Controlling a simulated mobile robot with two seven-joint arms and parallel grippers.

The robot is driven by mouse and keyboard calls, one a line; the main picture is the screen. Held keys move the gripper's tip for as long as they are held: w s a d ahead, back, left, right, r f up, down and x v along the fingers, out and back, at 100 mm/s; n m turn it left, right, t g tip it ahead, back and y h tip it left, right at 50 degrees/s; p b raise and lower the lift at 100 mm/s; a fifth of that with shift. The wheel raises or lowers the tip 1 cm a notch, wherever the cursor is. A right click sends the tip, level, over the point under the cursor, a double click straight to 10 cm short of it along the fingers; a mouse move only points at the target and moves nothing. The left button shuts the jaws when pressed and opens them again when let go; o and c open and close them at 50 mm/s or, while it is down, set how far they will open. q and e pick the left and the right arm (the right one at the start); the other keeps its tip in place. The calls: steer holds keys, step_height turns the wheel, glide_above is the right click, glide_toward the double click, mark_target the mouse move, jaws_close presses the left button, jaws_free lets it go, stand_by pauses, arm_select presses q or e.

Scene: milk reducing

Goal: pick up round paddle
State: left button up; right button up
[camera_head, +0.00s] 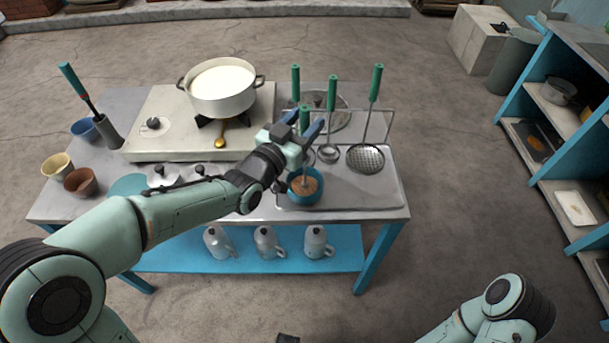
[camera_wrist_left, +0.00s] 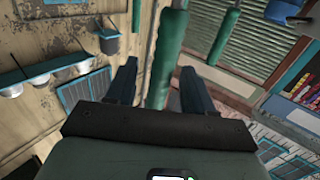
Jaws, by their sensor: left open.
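Several green-handled utensils stand upright at a rack on the table. The one at the right ends in a round perforated disc (camera_head: 365,159), the clearest round-headed paddle. My left gripper (camera_head: 304,127) is open at the nearest green handle (camera_head: 304,116), left of that disc. In the left wrist view this green handle (camera_wrist_left: 168,55) rises between the two open fingers (camera_wrist_left: 158,82); I cannot tell whether they touch it. The lower end of this utensil is partly hidden by my gripper, so its head shape is unclear. My right gripper is out of view.
A blue bowl with brown contents (camera_head: 305,187) stands just below my left gripper. A white pot of milk (camera_head: 221,88) sits on the stove (camera_head: 165,110) to the left. Other green handles (camera_head: 332,92) stand close behind. Blue shelves (camera_head: 560,150) are at the right.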

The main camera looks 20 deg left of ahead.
arm_select(q)
steer(key=shift+x, duration=1.15)
jaws_close()
steer(key=shift+r, duration=0.1)
